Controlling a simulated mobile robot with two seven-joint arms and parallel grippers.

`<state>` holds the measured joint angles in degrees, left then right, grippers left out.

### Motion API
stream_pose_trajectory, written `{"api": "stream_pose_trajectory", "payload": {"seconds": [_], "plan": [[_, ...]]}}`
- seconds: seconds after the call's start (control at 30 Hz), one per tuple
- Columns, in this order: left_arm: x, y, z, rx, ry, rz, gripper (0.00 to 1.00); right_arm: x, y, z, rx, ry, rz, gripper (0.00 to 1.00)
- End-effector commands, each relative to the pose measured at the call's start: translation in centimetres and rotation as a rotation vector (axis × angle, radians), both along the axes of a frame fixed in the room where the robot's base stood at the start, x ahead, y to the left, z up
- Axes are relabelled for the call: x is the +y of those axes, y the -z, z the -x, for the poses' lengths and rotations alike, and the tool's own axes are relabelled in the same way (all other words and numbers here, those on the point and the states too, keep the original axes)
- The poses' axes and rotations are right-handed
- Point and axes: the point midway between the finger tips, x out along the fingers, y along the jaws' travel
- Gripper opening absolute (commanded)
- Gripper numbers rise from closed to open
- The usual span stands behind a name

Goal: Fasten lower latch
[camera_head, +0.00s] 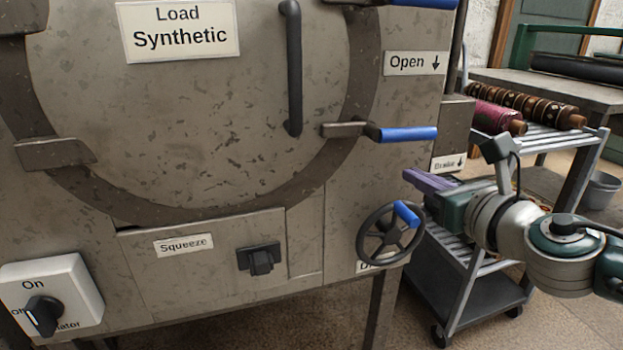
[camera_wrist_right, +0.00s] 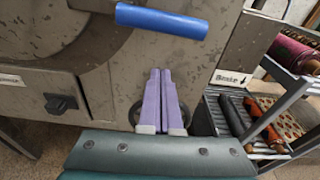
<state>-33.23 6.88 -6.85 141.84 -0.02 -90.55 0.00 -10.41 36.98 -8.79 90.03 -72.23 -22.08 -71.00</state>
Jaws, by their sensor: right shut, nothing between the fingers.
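The lower latch (camera_head: 345,129) is a metal tab at the right rim of the round door, with a blue handle (camera_head: 408,134) pointing right. The blue handle also shows large at the top of the right wrist view (camera_wrist_right: 162,21). An upper latch with another blue handle (camera_head: 424,3) is cut off by the top edge. My right gripper (camera_head: 408,174) has purple fingers, shut and empty, below the lower blue handle and apart from it. In the right wrist view the closed fingertips (camera_wrist_right: 160,72) lie below the handle. My left gripper is not in view.
A handwheel (camera_head: 390,233) with a blue knob sits just below my right gripper. A vertical bar handle (camera_head: 292,70) is on the door (camera_head: 200,120). A metal cart (camera_head: 465,275) with rolled rugs (camera_head: 525,105) stands at the right, close behind my right arm.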

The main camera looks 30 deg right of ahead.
Motion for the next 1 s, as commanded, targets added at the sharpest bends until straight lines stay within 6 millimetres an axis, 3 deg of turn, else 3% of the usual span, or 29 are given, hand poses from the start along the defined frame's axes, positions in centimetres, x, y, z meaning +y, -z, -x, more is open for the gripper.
{"api": "stream_pose_trajectory", "payload": {"seconds": [0.2, 0.4, 1.0], "plan": [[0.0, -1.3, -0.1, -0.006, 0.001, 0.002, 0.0, 1.0, -0.8, 4.2, 0.005, -0.001, 0.0, 0.0], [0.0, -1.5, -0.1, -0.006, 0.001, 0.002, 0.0, 1.5, -1.1, 6.6, 0.002, 0.001, 0.0, 0.0], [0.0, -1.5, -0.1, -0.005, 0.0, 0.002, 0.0, 1.7, -1.2, 7.3, 0.0, 0.001, 0.0, 0.0]]}}
